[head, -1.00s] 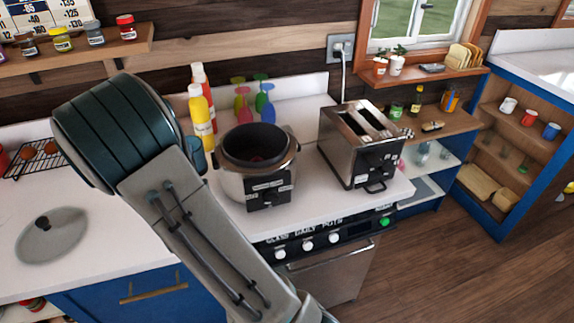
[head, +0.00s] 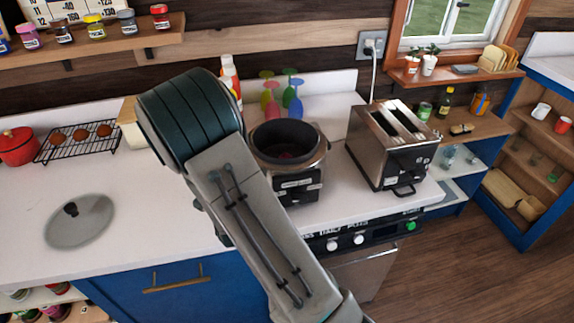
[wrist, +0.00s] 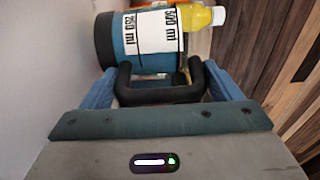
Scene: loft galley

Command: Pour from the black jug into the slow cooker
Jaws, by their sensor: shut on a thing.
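My gripper (wrist: 160,88) is shut on the dark handle of the black jug (wrist: 105,42) in the wrist view. The jug has a white label with 250 ml and 500 ml marks. It looks sideways in that picture but is in line with the yellow bottle behind it, so it appears upright. I cannot tell whether its base touches the counter. In the head view my arm hides the gripper and jug. The slow cooker (head: 297,186) stands right of my arm, with its dark pot open and something reddish inside.
A glass lid (head: 80,225) lies on the white counter (head: 130,195) at the left. A toaster (head: 390,150) stands right of the cooker. Coloured glasses (head: 292,92) and bottles (head: 230,72) stand behind. A rack (head: 80,140) and red pot (head: 17,146) are far left.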

